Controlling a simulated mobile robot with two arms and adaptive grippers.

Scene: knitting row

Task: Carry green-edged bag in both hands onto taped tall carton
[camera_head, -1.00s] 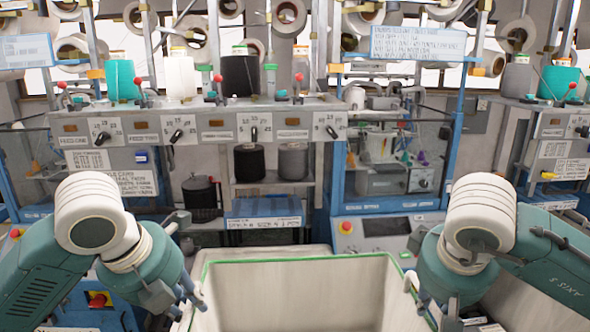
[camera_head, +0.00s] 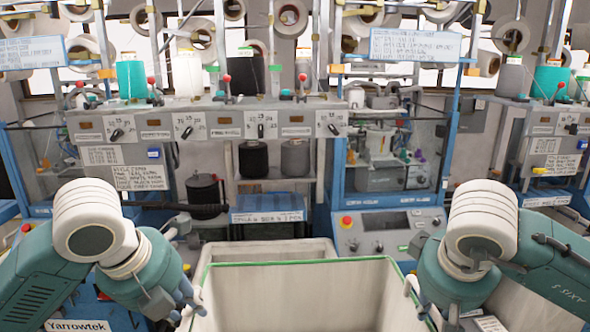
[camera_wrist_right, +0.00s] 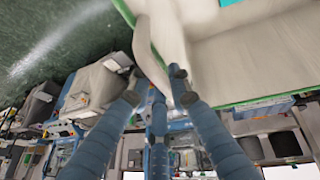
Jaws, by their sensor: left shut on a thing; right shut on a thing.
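The green-edged bag (camera_head: 300,300) is a large pale open-topped bag at the bottom middle of the head view, with a green rim. My left gripper (camera_head: 188,302) is shut on its left side. My right gripper (camera_head: 425,300) is shut at its right side, partly hidden by my arm. In the right wrist view the fingers of my right gripper (camera_wrist_right: 158,84) close on a pale strap of the bag (camera_wrist_right: 235,52) beside the green edge. The bag's bottom is out of view. I cannot make out a taped tall carton.
A pale, low-rimmed container (camera_head: 268,249) stands just beyond the bag. Behind are a knitting machine with a grey control rail (camera_head: 210,122), a blue-framed cabinet and a control panel (camera_head: 388,228) with a red button. A dark green floor (camera_wrist_right: 50,40) shows in the wrist view.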

